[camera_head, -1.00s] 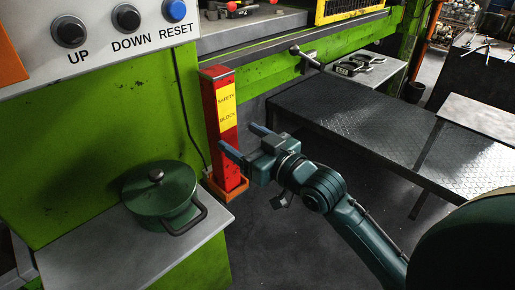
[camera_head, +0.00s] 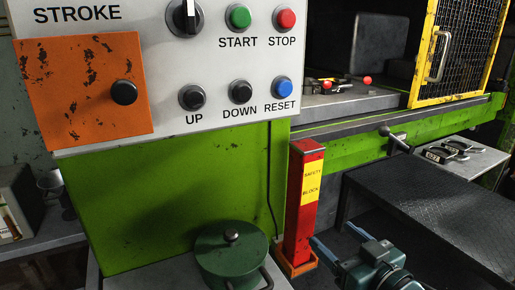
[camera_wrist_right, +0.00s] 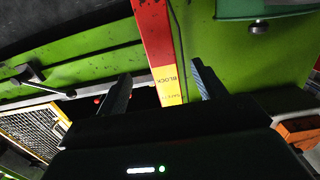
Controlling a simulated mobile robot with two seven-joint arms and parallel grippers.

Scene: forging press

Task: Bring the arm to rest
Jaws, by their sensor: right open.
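My right gripper (camera_head: 332,234) is at the lower right of the head view, with its two fingers apart and nothing between them. It is just right of the lower part of the red safety block (camera_head: 303,222), which stands upright in an orange holder and has a yellow label. I cannot tell if the left finger touches the block. In the right wrist view, the open fingers (camera_wrist_right: 160,74) show with the red and yellow block (camera_wrist_right: 155,38) beyond the gap between them. My left gripper is not in view.
A control panel (camera_head: 215,65) with buttons and an orange plate fills the upper left. A green lidded pot (camera_head: 228,262) stands below it. A dark metal table (camera_head: 440,215) is at the right. A yellow mesh guard (camera_head: 455,50) stands at the upper right.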

